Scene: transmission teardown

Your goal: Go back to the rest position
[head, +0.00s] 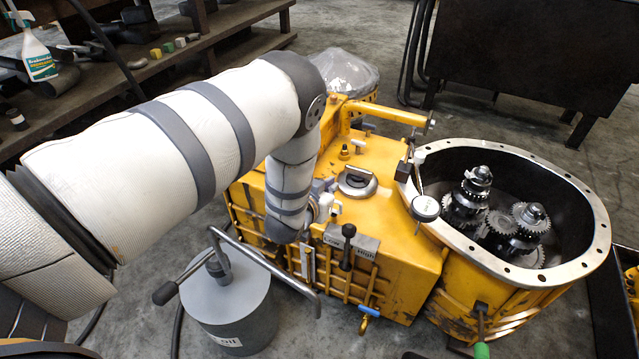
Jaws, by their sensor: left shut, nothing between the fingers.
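My left arm comes in from the left, bends at its elbow and hangs down over the left part of the yellow transmission housing (395,240). My left gripper (326,203) is small in the view, beside my wrist and over the housing's top near the Low/High lever plate (350,241). It is partly hidden by my wrist. It looks shut and empty; I cannot tell whether it touches the housing. My right gripper is out of view. The housing's round open bell (440,165) at the right shows gear stacks (468,200) inside.
A grey oil drum (230,300) with a bent handle stands close in front of the housing. A wooden bench (215,30) with a spray bottle (38,55) and loose parts is at the back left. A dark metal table (530,60) stands behind. Some floor between is clear.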

